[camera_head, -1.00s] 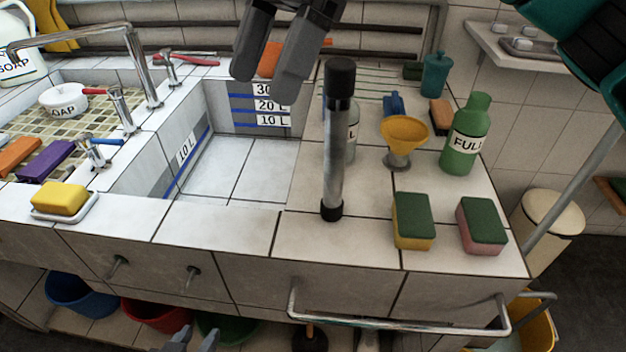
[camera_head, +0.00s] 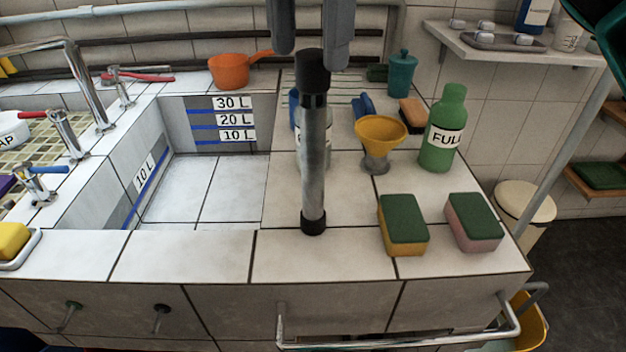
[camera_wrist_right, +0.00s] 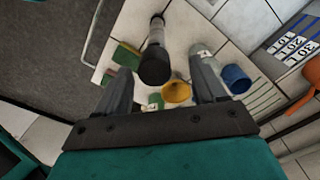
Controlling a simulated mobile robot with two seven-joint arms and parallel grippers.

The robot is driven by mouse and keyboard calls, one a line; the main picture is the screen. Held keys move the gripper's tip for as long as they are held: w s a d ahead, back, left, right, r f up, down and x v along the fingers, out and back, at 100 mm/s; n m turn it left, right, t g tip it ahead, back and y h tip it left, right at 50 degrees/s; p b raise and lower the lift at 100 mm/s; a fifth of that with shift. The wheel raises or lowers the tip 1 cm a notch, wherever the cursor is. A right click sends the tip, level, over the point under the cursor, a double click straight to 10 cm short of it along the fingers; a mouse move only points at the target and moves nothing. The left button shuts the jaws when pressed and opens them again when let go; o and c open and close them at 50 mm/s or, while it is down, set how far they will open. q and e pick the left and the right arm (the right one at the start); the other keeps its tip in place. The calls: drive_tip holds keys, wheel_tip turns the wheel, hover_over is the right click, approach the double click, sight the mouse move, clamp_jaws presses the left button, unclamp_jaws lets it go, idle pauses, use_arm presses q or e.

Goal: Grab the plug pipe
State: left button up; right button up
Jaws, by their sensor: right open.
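The plug pipe (camera_head: 314,150), a grey tube with black ends, stands upright on the tiled counter at the right edge of the basin. My right gripper (camera_head: 312,50) comes down from the top of the head view, with its two fingers spread on either side of the pipe's black top. In the right wrist view the open fingers of my right gripper (camera_wrist_right: 163,85) show, and the black pipe top (camera_wrist_right: 155,66) appears between them. I cannot tell whether a finger touches it. My left gripper does not show.
Two sponges (camera_head: 403,224) (camera_head: 474,221) lie right of the pipe. A yellow funnel (camera_head: 381,131) and a green bottle (camera_head: 442,135) stand behind them. A whitish bottle is partly hidden behind the pipe. The basin (camera_head: 205,188) at left is empty. A metal rail (camera_head: 400,341) runs along the front.

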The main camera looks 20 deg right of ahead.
sight(311, 82)
drive_tip(key=f, duration=0.1)
drive_tip(key=f+b, duration=0.1)
drive_tip(key=f, duration=0.2)
drive_tip(key=shift+s+d, duration=0.1)
drive_tip(key=shift+s, duration=0.25)
drive_tip(key=shift+f, duration=0.55)
drive_tip(key=shift+c, duration=0.3)
clamp_jaws()
